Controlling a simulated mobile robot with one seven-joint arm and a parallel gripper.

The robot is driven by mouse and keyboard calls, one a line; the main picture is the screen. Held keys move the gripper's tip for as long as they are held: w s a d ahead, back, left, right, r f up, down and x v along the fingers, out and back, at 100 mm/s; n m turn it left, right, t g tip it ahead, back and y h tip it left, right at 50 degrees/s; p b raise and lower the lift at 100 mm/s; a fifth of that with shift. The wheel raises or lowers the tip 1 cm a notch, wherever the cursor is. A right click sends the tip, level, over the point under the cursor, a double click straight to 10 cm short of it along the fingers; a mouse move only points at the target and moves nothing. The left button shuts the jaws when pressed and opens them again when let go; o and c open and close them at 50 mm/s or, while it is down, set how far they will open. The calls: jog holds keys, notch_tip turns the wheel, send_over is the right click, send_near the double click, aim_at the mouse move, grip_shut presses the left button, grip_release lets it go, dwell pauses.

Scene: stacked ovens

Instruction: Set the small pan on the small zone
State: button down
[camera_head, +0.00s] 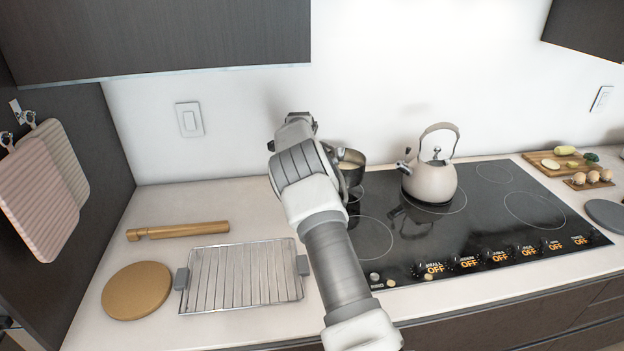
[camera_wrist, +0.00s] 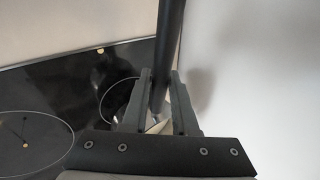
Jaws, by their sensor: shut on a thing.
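A small dark metal pan (camera_head: 351,168) is at the back left of the black cooktop (camera_head: 460,225), partly hidden behind my arm. My gripper (camera_wrist: 160,85) is shut on its dark handle (camera_wrist: 170,40), which rises between the two fingers in the wrist view. In the head view the gripper is mostly hidden by my wrist. A dark reflection shows below the pan; I cannot tell whether the pan touches the glass. A ring-marked zone (camera_head: 366,238) lies bare at the front left of the cooktop. The ring nearest the pan is mostly covered.
A beige kettle (camera_head: 431,180) stands on a ring right of the pan. Two right-hand rings (camera_head: 533,209) are empty. The wall is close behind.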

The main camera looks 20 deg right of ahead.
jog(key=shift+w+f, duration=0.1)
jog(key=shift+f, duration=2.35)
jog(key=shift+f, duration=0.15)
jog(key=c, duration=0.7)
grip_release()
jog(key=shift+f, duration=0.1)
